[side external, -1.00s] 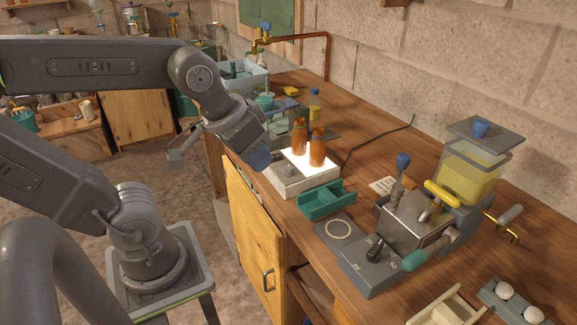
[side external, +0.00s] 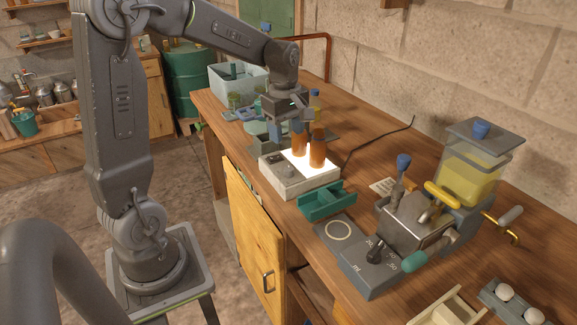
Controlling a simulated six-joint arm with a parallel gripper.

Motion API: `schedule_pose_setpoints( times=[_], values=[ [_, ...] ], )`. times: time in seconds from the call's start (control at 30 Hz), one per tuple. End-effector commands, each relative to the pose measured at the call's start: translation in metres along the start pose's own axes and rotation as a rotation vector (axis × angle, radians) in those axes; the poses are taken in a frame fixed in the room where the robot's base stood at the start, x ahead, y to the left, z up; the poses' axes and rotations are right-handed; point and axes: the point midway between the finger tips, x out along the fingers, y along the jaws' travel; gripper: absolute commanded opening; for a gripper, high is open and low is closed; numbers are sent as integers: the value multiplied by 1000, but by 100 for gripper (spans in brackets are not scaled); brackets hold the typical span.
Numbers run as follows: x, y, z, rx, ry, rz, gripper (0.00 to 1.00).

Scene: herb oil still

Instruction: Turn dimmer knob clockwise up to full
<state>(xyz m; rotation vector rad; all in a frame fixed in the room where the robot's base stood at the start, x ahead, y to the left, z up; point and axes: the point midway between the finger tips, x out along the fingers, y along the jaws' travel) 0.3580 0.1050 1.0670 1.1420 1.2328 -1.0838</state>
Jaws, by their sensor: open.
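A pale light box (side external: 303,188) with a glowing white top stands on the bench. Its left end has a dark control area with a small grey round part (side external: 285,171), which looks like the dimmer knob; its pointer direction is too small to read. Two amber bottles (side external: 317,150) stand on the lit panel. My gripper (side external: 284,140) is open and points down, just above and behind the box's left end, beside the left bottle. It appears apart from the knob and holds nothing that I can see. Its far finger is partly hidden.
A teal divided tray (side external: 327,200) lies in front of the light box. A grey unit with a black selector (side external: 375,250) and a machine with a yellow-filled hopper (side external: 467,175) stand to the right. A pale blue bin (side external: 238,82) stands behind my gripper. A black cable runs along the bench.

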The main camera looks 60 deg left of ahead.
Motion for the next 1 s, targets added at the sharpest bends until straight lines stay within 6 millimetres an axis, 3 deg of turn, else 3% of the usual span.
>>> schedule_pose_setpoints(
  times=[0.3, 0.5, 0.7, 1.0],
  values=[
    [67, -1, 1, 3, -1, -5, 54],
    [96, 0, 1, 3, 0, -3, 54],
    [108, 0, 1, 4, 1, 0, 54],
    [108, 0, 0, 3, 1, 1, 51]
  ],
)
